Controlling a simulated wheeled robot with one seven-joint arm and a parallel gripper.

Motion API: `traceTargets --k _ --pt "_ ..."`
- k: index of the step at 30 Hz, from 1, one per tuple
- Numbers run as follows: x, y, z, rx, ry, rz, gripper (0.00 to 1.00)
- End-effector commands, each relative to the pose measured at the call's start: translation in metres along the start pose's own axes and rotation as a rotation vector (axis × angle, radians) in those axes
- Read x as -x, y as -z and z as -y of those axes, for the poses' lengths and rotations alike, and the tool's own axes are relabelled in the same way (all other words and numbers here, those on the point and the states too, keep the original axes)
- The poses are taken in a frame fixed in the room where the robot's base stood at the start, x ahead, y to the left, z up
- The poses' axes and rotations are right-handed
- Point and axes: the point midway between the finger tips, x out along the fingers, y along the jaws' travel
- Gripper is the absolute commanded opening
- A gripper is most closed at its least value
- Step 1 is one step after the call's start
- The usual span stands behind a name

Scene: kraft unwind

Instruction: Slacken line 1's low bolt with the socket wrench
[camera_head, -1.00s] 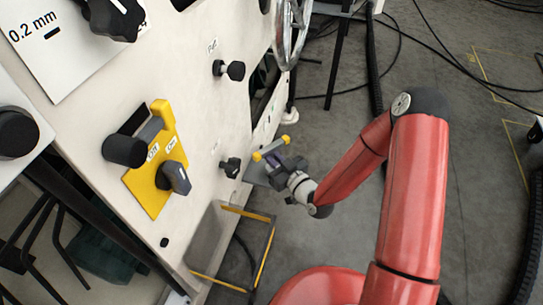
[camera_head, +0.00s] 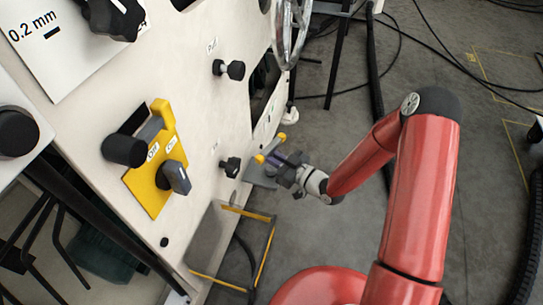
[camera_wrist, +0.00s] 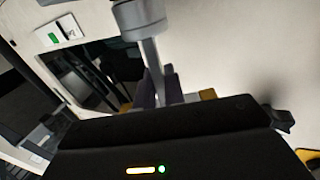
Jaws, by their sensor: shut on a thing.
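My gripper (camera_head: 284,168) is shut on the socket wrench (camera_head: 271,148), a bar with yellow ends in the head view. The wrench is held near the lower right of the pale machine panel. In the wrist view the dark purple fingers (camera_wrist: 160,90) close around the wrench's grey shaft (camera_wrist: 151,55), with a round grey head (camera_wrist: 138,17) at its far end. I cannot make out the low bolt, nor tell whether the wrench touches anything.
Black knobs (camera_head: 235,70) (camera_head: 231,167) stick out from the panel. A yellow switch plate (camera_head: 150,185) and a handwheel (camera_head: 291,30) are also on it. A yellow-edged frame (camera_head: 267,255) stands below. Cables lie on the floor at right.

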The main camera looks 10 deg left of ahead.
Motion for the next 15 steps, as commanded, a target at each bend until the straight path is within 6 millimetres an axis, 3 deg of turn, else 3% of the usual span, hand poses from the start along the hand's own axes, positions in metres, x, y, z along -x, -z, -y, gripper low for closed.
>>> traceTargets --k 6,15 --pt "0.0002 0.0012 -0.0015 0.004 0.139 -0.001 0.0" --pt "0.0003 0.0011 -0.001 0.002 0.157 0.0 0.0"
